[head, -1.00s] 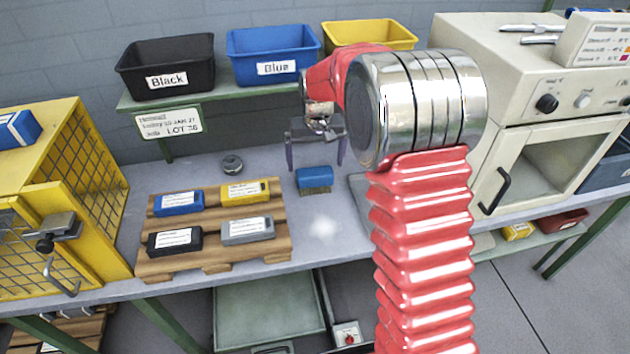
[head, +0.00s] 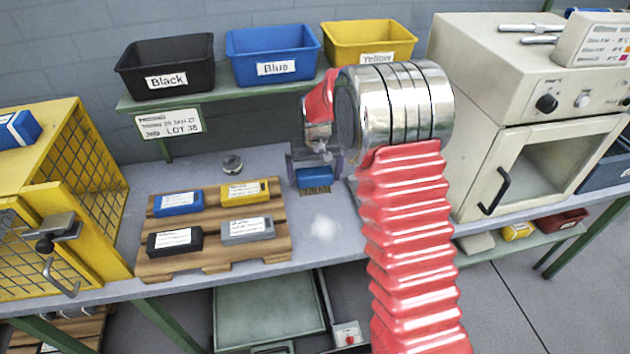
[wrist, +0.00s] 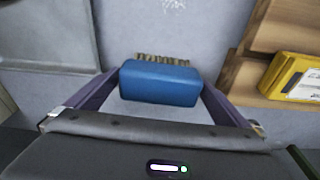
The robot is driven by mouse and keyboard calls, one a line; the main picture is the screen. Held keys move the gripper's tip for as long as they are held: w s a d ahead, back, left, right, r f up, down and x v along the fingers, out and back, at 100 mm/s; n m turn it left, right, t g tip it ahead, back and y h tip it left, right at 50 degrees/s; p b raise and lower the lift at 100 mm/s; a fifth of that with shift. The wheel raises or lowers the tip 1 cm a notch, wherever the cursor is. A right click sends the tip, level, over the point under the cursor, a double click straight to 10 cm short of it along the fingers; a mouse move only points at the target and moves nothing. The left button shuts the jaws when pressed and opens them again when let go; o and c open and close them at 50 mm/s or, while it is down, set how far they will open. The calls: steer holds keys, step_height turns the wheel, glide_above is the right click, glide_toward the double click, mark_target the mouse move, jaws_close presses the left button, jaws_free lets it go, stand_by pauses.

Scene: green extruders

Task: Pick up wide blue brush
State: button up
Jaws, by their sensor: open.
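The wide blue brush (head: 315,178) lies on the grey bench to the right of the wooden pallet, its bristles toward the front edge. It also shows in the wrist view (wrist: 160,83), blue back toward me and tan bristles beyond. My gripper (head: 316,176) is low over the brush. In the wrist view my gripper (wrist: 158,88) is open, with one dark purple finger on each side of the brush. Small gaps seem to show at both sides; I cannot tell whether either finger touches it.
A wooden pallet (head: 217,258) holds blue, yellow, black and grey blocks left of the brush. Black (head: 167,68), blue (head: 272,54) and yellow (head: 371,44) bins stand on the shelf behind. A beige oven (head: 541,120) is at right.

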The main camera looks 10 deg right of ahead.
steer(key=shift+w+f, duration=0.2)
steer(key=shift+f, duration=1.1)
steer(key=shift+c, duration=0.5)
steer(key=c, duration=0.9)
